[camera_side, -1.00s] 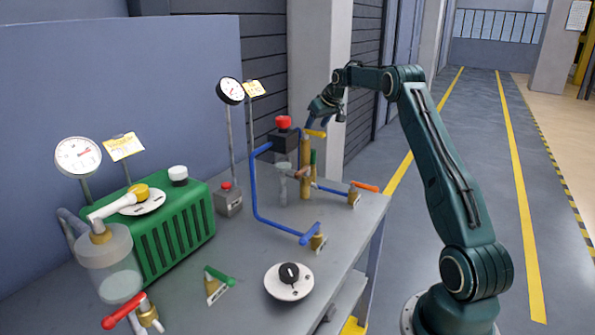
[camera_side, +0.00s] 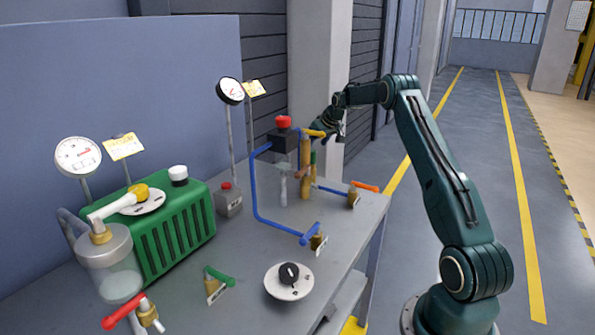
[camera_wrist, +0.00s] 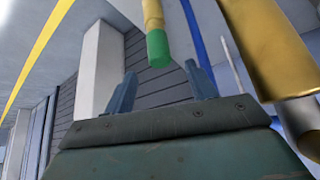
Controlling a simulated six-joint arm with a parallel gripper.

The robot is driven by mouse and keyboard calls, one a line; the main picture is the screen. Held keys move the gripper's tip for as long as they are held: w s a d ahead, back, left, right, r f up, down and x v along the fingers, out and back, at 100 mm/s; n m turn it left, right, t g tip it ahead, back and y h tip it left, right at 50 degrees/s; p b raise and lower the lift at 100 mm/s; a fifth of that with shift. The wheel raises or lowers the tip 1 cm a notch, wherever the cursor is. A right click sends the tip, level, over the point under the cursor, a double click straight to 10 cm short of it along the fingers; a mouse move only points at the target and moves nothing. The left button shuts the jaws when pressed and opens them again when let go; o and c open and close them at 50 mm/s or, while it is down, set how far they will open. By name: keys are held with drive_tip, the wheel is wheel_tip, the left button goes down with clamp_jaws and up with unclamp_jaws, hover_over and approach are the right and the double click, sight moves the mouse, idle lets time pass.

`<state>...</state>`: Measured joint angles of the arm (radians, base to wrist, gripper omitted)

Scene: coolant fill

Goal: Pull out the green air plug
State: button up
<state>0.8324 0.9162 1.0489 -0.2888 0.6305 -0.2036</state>
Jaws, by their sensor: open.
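The green air plug (camera_wrist: 158,47) shows in the wrist view as a green cylinder on the end of a thin yellow-brass rod, just beyond the fingertips and between their lines. In the side view the green plug (camera_side: 313,158) is a small green piece beside the brass column. My gripper (camera_wrist: 160,82) is open, with two blue-grey fingers apart and nothing between them. In the side view my gripper (camera_side: 322,128) is at the upper part of the brass column (camera_side: 305,178), near the yellow handle. The gap between fingertips and plug is hard to judge.
Blue pipe (camera_side: 254,190), a red-topped black box (camera_side: 283,138) and an orange-handled valve (camera_side: 360,188) stand close by. A large brass cylinder (camera_wrist: 265,45) fills the wrist view's right. The green ribbed box (camera_side: 175,230) is further left. The aisle at right is clear.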

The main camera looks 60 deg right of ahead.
sight(313, 151)
drive_tip(key=x, duration=0.6)
drive_tip(key=shift+s+a+f, duration=0.15)
drive_tip(key=shift+s+f, duration=0.15)
drive_tip(key=shift+x, duration=1.25)
drive_tip(key=shift+c, duration=0.3)
drive_tip(key=c, duration=1)
drive_tip(key=shift+o, duration=1.2)
drive_tip(key=shift+c, duration=0.3)
drive_tip(key=shift+r, duration=0.35)
drive_tip(key=shift+r, duration=2.35)
